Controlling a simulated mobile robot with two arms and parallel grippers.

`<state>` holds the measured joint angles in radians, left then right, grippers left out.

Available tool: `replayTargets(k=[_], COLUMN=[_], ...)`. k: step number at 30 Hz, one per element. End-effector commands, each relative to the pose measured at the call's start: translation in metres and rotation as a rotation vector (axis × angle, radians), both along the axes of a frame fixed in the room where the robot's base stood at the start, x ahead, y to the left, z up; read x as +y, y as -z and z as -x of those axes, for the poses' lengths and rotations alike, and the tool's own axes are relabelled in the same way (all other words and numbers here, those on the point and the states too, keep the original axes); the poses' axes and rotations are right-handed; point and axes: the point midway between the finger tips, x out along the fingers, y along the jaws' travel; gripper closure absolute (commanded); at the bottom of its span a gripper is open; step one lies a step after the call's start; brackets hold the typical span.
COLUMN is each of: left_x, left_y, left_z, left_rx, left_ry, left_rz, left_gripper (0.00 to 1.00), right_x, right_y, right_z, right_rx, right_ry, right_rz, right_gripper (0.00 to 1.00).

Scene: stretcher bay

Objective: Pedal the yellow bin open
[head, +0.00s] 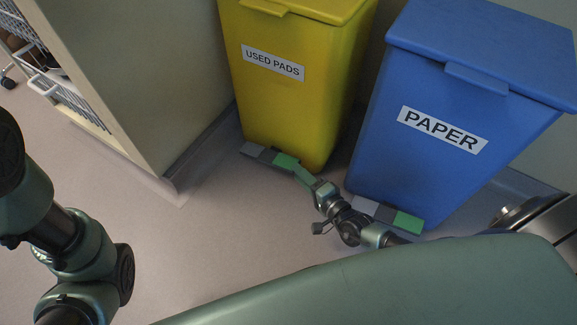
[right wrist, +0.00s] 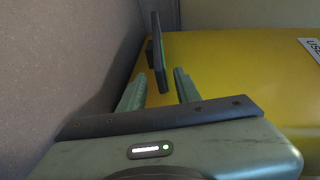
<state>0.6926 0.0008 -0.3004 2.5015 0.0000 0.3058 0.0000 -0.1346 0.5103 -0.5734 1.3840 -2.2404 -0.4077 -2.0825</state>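The yellow bin (head: 290,105) labelled "USED PADS" stands upright on the floor with its lid down. Its pedal (head: 258,153), grey with a green end, juts out at the foot of its front. My right gripper (head: 303,174) is low by the floor, at the pedal's green end. In the right wrist view the gripper (right wrist: 160,88) is open, its fingers apart. The dark, green-edged pedal (right wrist: 157,45) shows edge-on, its near end between the fingertips in the picture; contact cannot be told. The yellow bin wall (right wrist: 235,85) fills the right side there. My left gripper is out of view.
A blue bin (head: 450,100) labelled "PAPER" stands to the right, with its own grey and green pedal (head: 408,222) close to my right arm. A beige cabinet (head: 135,75) stands left of the yellow bin. Floor (head: 215,235) in front is clear.

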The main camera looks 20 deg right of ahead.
Motion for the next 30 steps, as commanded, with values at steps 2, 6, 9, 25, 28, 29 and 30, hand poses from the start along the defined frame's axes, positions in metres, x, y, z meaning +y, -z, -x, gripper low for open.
replayTargets(k=[2,6,9,25,28,29,30], left_x=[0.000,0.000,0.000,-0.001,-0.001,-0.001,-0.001], left_y=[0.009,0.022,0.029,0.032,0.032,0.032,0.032], left_z=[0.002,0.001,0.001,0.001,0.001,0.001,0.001], left_rx=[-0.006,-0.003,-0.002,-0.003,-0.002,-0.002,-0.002], left_ry=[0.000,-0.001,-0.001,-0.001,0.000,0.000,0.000], left_rz=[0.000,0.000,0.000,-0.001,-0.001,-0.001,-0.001], left_gripper=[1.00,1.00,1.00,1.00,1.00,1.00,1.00], right_x=[0.004,0.009,0.013,0.016,0.016,0.016,0.016], right_y=[0.006,0.011,0.013,0.013,0.013,0.013,0.013], right_z=[-0.014,-0.036,-0.048,-0.060,-0.060,-0.060,-0.060], right_rx=[-0.003,-0.001,0.001,0.003,0.003,0.003,0.003], right_ry=[0.002,0.003,0.003,0.002,0.002,0.002,0.002], right_rz=[-0.004,-0.005,-0.005,-0.005,-0.005,-0.005,-0.005], right_gripper=[0.67,0.67,0.67,0.92,1.00,1.00,1.00])
